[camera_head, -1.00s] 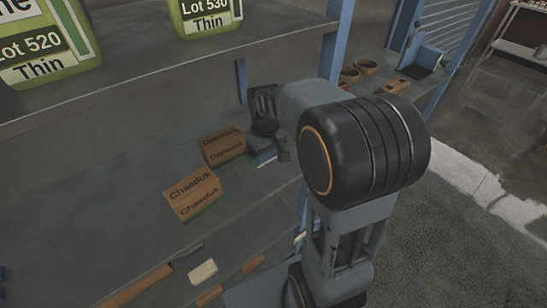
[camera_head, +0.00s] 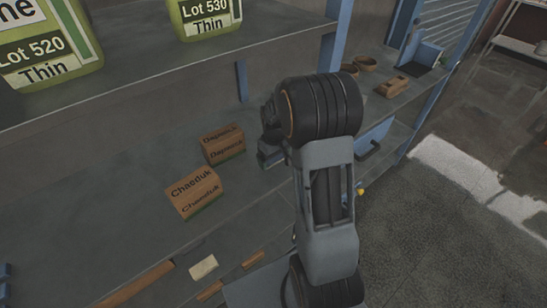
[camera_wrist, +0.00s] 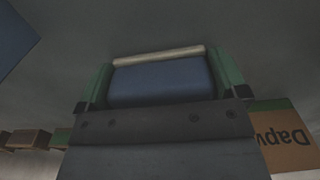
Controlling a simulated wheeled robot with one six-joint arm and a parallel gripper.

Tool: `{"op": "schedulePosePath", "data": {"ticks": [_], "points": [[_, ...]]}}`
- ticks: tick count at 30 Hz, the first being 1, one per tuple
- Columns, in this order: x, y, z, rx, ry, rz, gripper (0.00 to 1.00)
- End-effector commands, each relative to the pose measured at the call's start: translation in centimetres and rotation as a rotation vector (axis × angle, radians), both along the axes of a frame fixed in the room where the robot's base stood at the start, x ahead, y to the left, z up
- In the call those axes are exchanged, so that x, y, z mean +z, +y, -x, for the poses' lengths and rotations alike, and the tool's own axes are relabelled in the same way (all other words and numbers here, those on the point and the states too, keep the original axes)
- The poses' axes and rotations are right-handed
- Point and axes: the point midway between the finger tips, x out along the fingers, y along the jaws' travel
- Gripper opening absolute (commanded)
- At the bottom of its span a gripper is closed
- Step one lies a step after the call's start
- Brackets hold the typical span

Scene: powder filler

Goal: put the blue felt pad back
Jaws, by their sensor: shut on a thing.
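My gripper (camera_wrist: 163,82) is shut on the blue felt pad (camera_wrist: 160,83), which sits between its two green fingers in the wrist view. A pale strip (camera_wrist: 158,56) runs along the pad's far edge. In the head view my gripper (camera_head: 270,154) is small and partly hidden by my arm, over the grey shelf (camera_head: 130,205), just right of the Dapasuk box (camera_head: 222,148). I cannot tell whether the pad touches the shelf.
The Chaeduk box (camera_head: 193,192) stands left of my gripper. Green jugs (camera_head: 208,18) stand on the upper shelf. A pale block (camera_head: 203,267) and a wooden-handled tool (camera_head: 135,287) lie at the front. A blue upright (camera_head: 242,80) stands behind. The shelf's left part is bare.

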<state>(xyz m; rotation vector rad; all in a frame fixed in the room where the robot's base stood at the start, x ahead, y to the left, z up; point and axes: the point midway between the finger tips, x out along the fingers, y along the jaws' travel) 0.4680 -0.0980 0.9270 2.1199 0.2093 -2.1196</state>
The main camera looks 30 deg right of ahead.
Motion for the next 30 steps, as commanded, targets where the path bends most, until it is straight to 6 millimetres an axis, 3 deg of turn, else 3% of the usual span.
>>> {"op": "schedulePosePath", "data": {"ticks": [11,12,15,25,30], "points": [[-0.5,0.0,0.0,0.000,-0.001,0.000,0.66],[-0.5,0.0,0.0,0.000,-0.001,0.000,0.93],[-0.4,0.0,0.0,0.000,0.000,0.000,1.00],[0.5,0.0,0.0,0.000,-0.003,0.000,1.00],[3.3,0.0,0.0,0.000,-0.005,0.001,1.00]]}}
